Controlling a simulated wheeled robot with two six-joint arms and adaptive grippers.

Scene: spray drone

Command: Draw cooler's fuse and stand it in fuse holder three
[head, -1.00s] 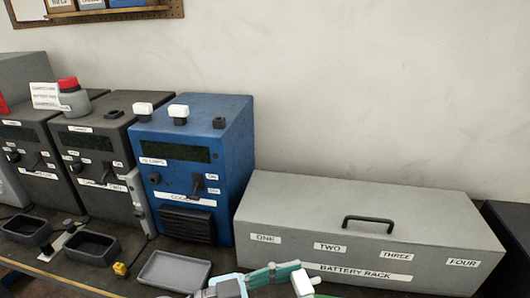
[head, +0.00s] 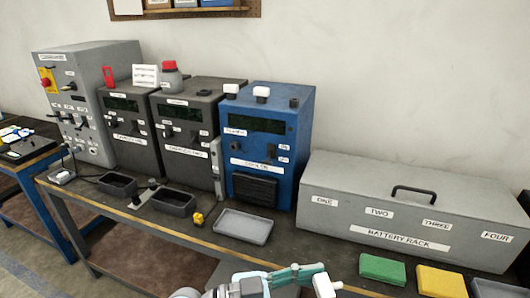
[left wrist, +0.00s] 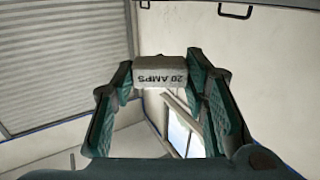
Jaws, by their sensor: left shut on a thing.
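The blue cooler cabinet (head: 298,150) stands on the bench. Two white-topped fuses (head: 231,90) (head: 261,94) stand in dark holders on its top, and a third dark holder (head: 294,102) there is empty. My left gripper (head: 312,279) shows at the bottom of the head view, shut on a white fuse (head: 325,287). In the left wrist view the fuse (left wrist: 161,77), marked 20 AMPS, sits between the teal fingertips (left wrist: 160,72). I cannot make out a holder marked three for fuses. My right gripper is not in view.
A grey battery rack (head: 340,184) labelled ONE to FOUR stands right of the cooler. A grey tray (head: 243,227), dark bins (head: 173,202) and a small yellow block (head: 197,218) lie in front. Green (head: 383,270) and yellow (head: 440,282) blocks lie lower right.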

